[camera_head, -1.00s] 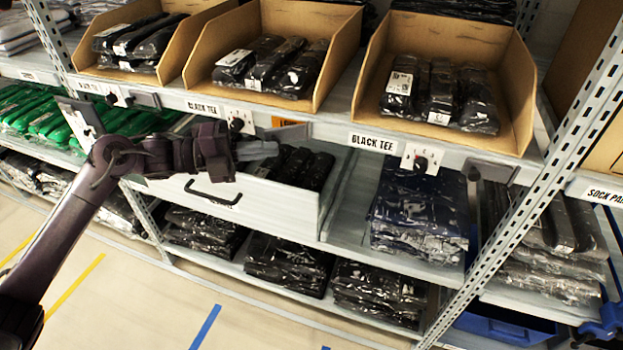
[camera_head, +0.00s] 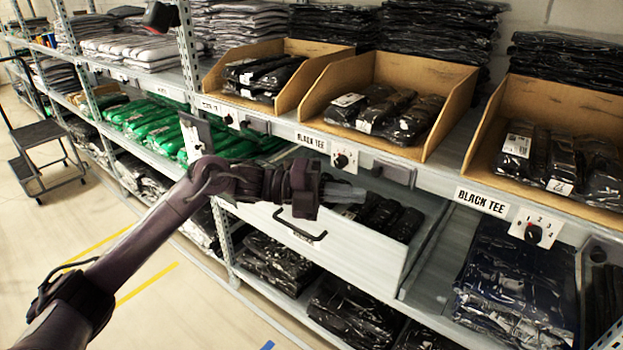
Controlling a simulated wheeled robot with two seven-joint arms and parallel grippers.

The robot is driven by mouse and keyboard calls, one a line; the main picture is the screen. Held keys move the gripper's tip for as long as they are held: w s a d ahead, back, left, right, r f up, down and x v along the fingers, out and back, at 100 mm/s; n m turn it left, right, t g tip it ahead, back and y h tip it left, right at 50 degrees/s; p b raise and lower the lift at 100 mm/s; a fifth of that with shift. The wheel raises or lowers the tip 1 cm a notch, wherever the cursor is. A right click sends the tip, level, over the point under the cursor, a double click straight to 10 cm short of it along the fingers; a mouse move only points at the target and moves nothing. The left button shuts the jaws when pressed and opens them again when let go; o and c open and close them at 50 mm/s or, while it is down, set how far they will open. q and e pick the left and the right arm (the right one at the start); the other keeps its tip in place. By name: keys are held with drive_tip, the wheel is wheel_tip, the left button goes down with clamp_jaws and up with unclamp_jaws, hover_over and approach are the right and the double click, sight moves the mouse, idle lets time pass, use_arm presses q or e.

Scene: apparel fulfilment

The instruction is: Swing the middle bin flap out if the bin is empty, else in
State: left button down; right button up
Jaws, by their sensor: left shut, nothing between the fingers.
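The middle cardboard bin (camera_head: 452,107) stands on the shelf and holds several black wrapped packs (camera_head: 388,112), so it is not empty. A small grey plate (camera_head: 397,173), which looks like its flap, sits on the shelf edge below it, right of a dial (camera_head: 343,158) and a BLACK TEE label (camera_head: 312,142). I cannot tell which way it is swung. My left gripper (camera_head: 346,192) is shut and empty, in front of the shelf, left of and below that plate, apart from it as far as I can tell. My right gripper is not in view.
An open white drawer (camera_head: 335,250) with a black handle juts out below my left gripper. Similar bins with black packs stand left (camera_head: 283,52) and right (camera_head: 478,130). Green packs (camera_head: 150,125) lie on the left shelf. A step cart (camera_head: 38,135) stands on the floor far left.

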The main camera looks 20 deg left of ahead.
use_arm(q)
drive_tip(key=w+a+b, duration=0.1)
drive_tip(key=w+a, duration=0.4)
drive_tip(key=a, duration=0.3)
drive_tip(key=shift+w+a+b, duration=0.2)
drive_tip(key=shift+a+b, duration=0.05)
drive_tip(key=shift+b, duration=0.1)
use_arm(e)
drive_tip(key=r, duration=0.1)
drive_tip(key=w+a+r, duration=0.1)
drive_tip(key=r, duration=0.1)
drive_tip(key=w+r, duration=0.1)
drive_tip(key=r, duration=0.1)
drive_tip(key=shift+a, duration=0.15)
